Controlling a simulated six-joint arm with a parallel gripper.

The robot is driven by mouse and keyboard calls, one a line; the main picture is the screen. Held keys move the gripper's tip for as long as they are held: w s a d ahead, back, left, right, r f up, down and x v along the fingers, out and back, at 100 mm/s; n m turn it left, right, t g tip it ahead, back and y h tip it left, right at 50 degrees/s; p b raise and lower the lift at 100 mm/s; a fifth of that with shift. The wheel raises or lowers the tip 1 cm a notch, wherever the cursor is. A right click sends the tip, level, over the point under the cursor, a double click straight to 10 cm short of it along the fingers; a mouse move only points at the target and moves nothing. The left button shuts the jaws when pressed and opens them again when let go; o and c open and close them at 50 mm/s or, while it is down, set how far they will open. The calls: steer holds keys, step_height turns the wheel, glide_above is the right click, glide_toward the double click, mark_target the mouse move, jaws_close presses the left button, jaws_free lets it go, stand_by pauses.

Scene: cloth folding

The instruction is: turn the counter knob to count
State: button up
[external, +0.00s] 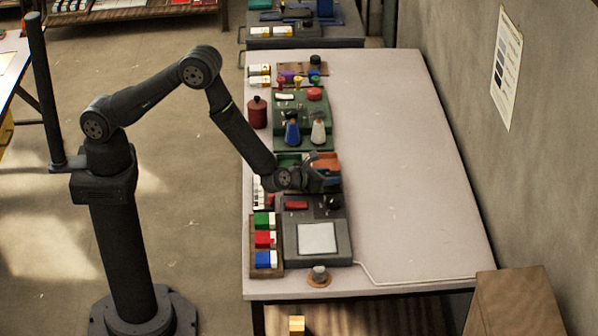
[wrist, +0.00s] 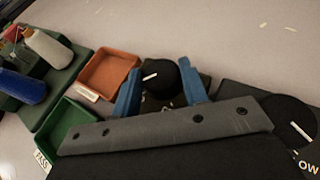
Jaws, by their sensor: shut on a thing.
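The counter knob (wrist: 160,75) is round and black with a white mark line on its top. In the wrist view it sits between the two blue fingers of my gripper (wrist: 160,86). The fingers are shut on the knob, one at its left and one at its right. In the external view my gripper (external: 326,181) is low over the row of devices, beside the orange tray. The knob's lower part and the housing under it are mostly hidden by the gripper body.
An orange tray (wrist: 108,73) and a green tray (wrist: 68,122) lie left of the gripper. Another black knob (wrist: 287,117) is at the right. A grey device with a pale plate (external: 318,238) stands nearer the front. The table's right side (external: 400,170) is clear.

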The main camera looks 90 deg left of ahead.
steer(key=shift+w+n+y, duration=0.1)
steer(key=shift+n+y, duration=0.2)
steer(key=shift+y, duration=0.1)
steer(key=shift+d+n+g+y, duration=0.1)
steer(key=shift+n+g+y, duration=0.3)
steer(key=shift+g, duration=0.1)
steer(key=o, duration=1)
steer(key=v, duration=1.7)
steer(key=shift+d+r, duration=0.1)
steer(key=shift+r, duration=0.1)
